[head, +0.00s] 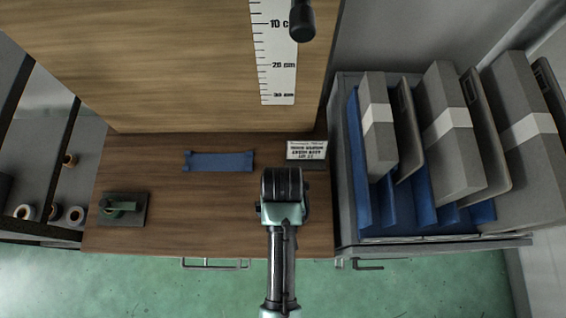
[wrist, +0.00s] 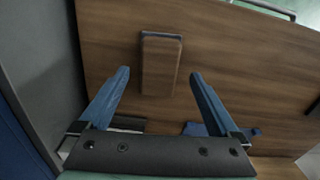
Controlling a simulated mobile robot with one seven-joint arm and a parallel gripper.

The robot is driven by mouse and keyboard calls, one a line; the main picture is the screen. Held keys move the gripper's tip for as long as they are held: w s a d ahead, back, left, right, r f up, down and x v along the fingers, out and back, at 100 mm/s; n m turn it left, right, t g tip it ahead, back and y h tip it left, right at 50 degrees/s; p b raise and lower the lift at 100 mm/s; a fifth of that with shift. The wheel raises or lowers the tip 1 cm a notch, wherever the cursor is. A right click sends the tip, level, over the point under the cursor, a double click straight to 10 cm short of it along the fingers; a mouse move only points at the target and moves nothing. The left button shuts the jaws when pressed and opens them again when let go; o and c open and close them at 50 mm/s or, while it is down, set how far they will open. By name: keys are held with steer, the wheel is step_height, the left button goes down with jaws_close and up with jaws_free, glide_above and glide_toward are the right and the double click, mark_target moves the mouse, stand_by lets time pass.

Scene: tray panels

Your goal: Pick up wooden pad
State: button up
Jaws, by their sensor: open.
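A blue flat piece (head: 218,162) and a white printed card (head: 306,150) lie at the counter's back. A blue rack (head: 362,170) with grey boxes stands right. A ruler (head: 275,55) is on the upright wooden panel.

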steer(key=shift+f, duration=1.75)
steer(key=c, duration=1.5)
